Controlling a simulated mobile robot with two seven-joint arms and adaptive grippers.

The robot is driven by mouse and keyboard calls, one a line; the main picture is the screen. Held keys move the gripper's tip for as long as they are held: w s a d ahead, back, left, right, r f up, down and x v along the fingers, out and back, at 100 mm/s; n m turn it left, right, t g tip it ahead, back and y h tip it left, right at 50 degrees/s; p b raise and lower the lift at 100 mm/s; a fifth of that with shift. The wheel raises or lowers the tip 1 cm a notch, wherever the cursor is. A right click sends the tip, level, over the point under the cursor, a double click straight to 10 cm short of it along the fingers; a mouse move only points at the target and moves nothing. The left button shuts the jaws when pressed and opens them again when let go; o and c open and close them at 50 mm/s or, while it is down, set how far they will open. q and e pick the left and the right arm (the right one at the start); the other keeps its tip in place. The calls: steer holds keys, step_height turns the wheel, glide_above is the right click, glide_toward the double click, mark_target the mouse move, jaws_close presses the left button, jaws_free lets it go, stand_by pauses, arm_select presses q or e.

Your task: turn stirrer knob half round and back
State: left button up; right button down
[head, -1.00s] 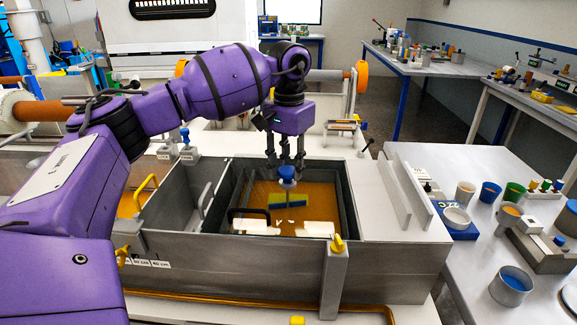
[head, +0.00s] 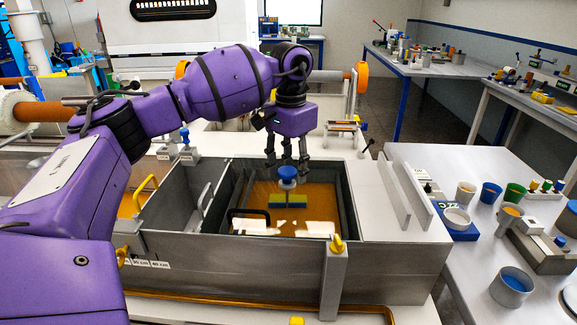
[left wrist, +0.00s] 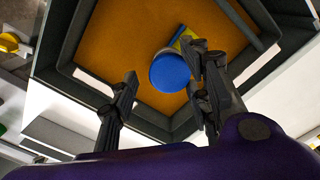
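The stirrer knob (head: 287,173) is a round blue cap above the amber resin in the grey bath (head: 290,250). In the left wrist view the blue knob (left wrist: 169,72) lies between the open fingers (left wrist: 165,80), apart from the left finger and close to the right ones. Whether a right finger touches it I cannot tell. My right gripper is not in view.
A black handle (head: 249,213) and a yellow clamp (head: 337,244) are at the bath's front. Pale upright plates (head: 405,193) stand on the right. The right bench holds several cups, including a blue-filled one (head: 512,284).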

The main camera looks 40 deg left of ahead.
mark_target(290, 171)
arm_select(q)
steer(key=shift+a+r, duration=0.1)
steer(key=shift+a, duration=0.1)
step_height(290, 171, up, 12)
stand_by(0.7)
stand_by(0.4)
